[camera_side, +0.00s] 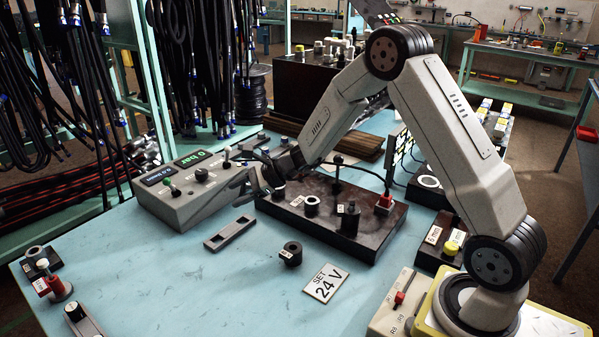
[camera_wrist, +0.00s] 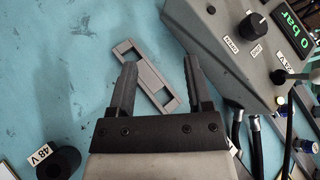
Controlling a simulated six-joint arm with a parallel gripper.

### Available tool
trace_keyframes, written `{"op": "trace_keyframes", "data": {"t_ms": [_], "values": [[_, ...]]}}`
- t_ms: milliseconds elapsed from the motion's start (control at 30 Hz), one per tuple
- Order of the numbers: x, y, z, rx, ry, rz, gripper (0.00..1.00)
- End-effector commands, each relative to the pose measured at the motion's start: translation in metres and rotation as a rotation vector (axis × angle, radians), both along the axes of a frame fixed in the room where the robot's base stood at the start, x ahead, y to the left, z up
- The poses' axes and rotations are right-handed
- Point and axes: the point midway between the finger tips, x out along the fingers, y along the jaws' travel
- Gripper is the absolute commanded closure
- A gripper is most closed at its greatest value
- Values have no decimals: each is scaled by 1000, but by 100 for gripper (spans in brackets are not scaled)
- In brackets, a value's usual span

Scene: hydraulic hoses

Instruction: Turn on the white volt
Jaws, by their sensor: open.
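A grey control box (camera_side: 185,200) stands at the back left of the blue table, with a green "0 bar" display, a dark knob (camera_side: 202,174) and small levers. One lever has a pale ball tip (camera_side: 227,150). In the wrist view the box (camera_wrist: 235,50) fills the upper right, and a white-tipped lever (camera_wrist: 278,77) stands near a "24 V" label. My gripper (camera_side: 258,182) is just right of the box, above the table; in the wrist view (camera_wrist: 160,66) its jaws are apart and empty. It touches no lever that I can see.
A grey slotted plate (camera_wrist: 144,76) lies below my gripper. A black "48 V" ring (camera_wrist: 63,160) and a "SET 24 V" card (camera_side: 326,283) lie nearby. A dark block (camera_side: 375,240) with fittings stands right of my gripper. Hoses hang behind.

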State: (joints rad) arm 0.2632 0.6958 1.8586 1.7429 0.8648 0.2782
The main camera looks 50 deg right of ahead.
Motion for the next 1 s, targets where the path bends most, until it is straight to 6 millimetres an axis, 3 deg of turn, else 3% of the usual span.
{"op": "trace_keyframes", "data": {"t_ms": [300, 600, 767, 1000], "values": [[62, -63, 5, 329, -93, -347, 36], [92, -125, 7, 563, -206, -593, 36], [96, -139, 8, 608, -234, -640, 36], [97, -140, 8, 613, -237, -645, 36]]}}
